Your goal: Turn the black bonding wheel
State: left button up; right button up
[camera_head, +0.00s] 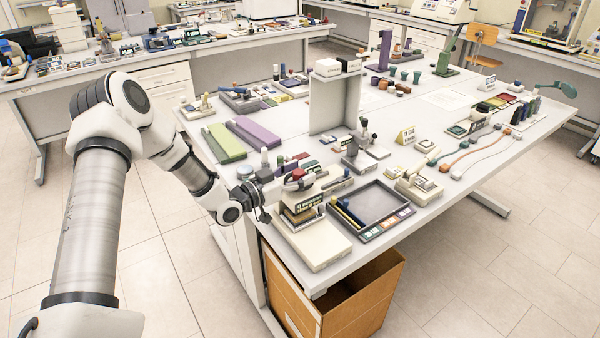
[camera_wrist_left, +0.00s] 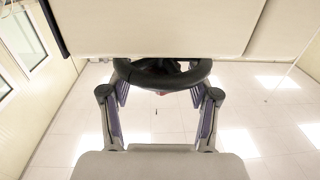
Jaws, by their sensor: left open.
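My left gripper (camera_head: 264,203) reaches in from the left to the near left edge of the table. It is beside a small beige bench device (camera_head: 316,246) with a dark display. In the left wrist view, the black wheel (camera_wrist_left: 137,77) shows as a thick dark ring under a pale panel. The two fingers of my left gripper (camera_wrist_left: 159,112) stand apart, one on each side of the wheel. I cannot tell whether they touch its rim. In the head view I cannot make out the wheel clearly beside the gripper. My right gripper is in neither view.
A dark grey tray (camera_head: 399,203) stands right of the device. A grey upright stand (camera_head: 335,103) rises behind it. The floor at left is clear.

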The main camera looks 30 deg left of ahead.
pick_arm(q)
jog(key=shift+a, duration=0.15)
grip_shut()
